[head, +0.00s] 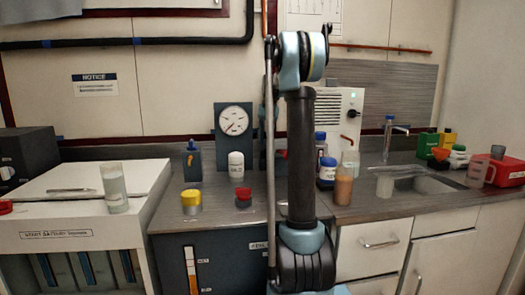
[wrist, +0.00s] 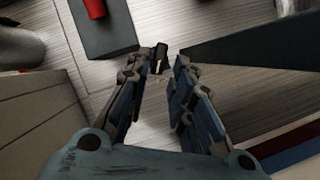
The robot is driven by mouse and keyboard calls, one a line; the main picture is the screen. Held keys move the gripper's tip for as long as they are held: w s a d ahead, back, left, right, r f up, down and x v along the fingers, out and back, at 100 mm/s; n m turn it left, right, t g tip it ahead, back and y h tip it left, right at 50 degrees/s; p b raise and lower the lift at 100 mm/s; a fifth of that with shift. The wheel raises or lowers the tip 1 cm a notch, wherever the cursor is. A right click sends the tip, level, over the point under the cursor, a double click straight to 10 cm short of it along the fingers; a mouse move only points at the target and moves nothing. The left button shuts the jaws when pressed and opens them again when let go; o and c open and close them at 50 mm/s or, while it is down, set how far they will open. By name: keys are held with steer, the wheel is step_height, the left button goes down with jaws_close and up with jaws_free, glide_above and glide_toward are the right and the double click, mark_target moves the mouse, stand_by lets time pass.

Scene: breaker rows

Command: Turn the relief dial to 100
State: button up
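A dark box (head: 22,155) at the far left bears a round knob (head: 7,173). I cannot tell which part is the relief dial, and I can read no 100 mark. My gripper (wrist: 155,66) is open in the wrist view, its two fingers apart. A small dark piece (wrist: 161,56) shows between the fingertips, apparently beyond them; I cannot tell whether it touches. In the head view my arm stands in front of the counter and my gripper cannot be made out.
Yellow (head: 191,199) and red-topped (head: 243,197) containers and a white-capped bottle (head: 236,165) stand on the counter. Right of my arm are jars, a brown cup (head: 343,189), a sink (head: 425,185) and a red box (head: 493,170). A pale wall panel (head: 340,115) stands behind my arm.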

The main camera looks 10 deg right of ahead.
mark_target(263, 151)
steer(key=shift+x, duration=2.3)
jaws_close()
